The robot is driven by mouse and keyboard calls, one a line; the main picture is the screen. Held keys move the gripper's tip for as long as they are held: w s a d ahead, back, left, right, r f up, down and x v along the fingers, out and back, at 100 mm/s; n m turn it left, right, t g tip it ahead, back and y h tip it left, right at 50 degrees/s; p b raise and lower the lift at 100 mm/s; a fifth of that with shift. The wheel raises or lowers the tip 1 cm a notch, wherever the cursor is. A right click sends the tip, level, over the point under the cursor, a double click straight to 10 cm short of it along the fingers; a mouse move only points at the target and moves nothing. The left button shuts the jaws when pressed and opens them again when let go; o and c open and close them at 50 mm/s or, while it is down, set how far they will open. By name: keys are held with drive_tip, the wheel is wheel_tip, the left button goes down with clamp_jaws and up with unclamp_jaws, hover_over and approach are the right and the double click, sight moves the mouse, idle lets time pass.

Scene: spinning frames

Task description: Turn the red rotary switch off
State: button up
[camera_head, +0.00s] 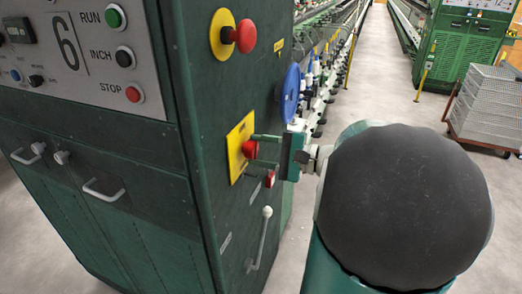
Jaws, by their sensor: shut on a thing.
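The red rotary switch (249,150) sits on a yellow plate (235,149) on the side of the green machine cabinet. My gripper (256,151) reaches it from the right, with one finger above the red knob and one below. The fingers are shut on the knob. The fingers and the dark gripper body hide part of the knob, so its exact angle is hard to tell.
A red mushroom button (245,36) on a round yellow plate is above. A blue wheel (291,93) stands close behind my gripper. A grey lever (261,238) is below. The front panel (85,45) carries several buttons. The aisle floor (374,70) is clear; stacked crates (488,105) stand right.

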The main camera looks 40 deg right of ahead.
drive_tip(key=shift+n, duration=1.2)
drive_tip(key=o, duration=1)
drive_tip(key=shift+c, duration=0.2)
drive_tip(key=shift+s, duration=0.1)
drive_tip(key=f+v, duration=0.1)
drive_tip(key=v, duration=1.2)
drive_tip(key=shift+s+r, duration=0.35)
drive_tip(key=shift+r, duration=0.1)
drive_tip(key=shift+d, duration=0.1)
